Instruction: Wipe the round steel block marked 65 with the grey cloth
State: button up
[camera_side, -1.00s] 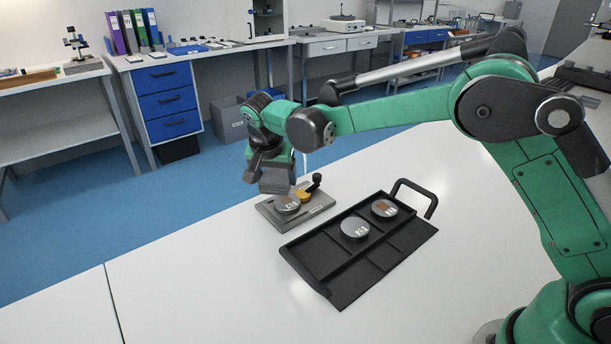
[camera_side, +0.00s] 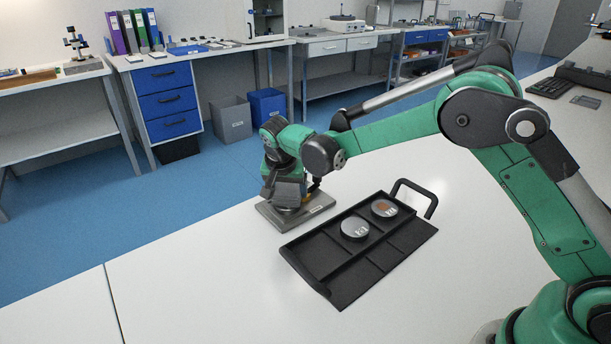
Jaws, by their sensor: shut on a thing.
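My gripper (camera_side: 286,203) is down over the grey base plate (camera_side: 318,210) on the white table. It is shut on a grey thing (camera_side: 288,190), which looks like the folded cloth; its edges are hard to tell from the jaws. The round steel block on the plate is almost wholly hidden behind the gripper, and I cannot tell whether the cloth touches it. Two more round steel blocks, a front one (camera_side: 354,229) and a rear one (camera_side: 384,209) with a brown patch, lie in the black tray. Their marks are too small to read.
The black tray (camera_side: 324,285) stands right of the plate, with empty compartments at its front and a raised handle (camera_side: 415,193) at its far end. A dark knob (camera_side: 315,184) stands on the plate beside my gripper. The table's left front is clear.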

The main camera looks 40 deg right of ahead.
jog(key=shift+a, duration=1.25)
jog(key=shift+r, duration=4.1)
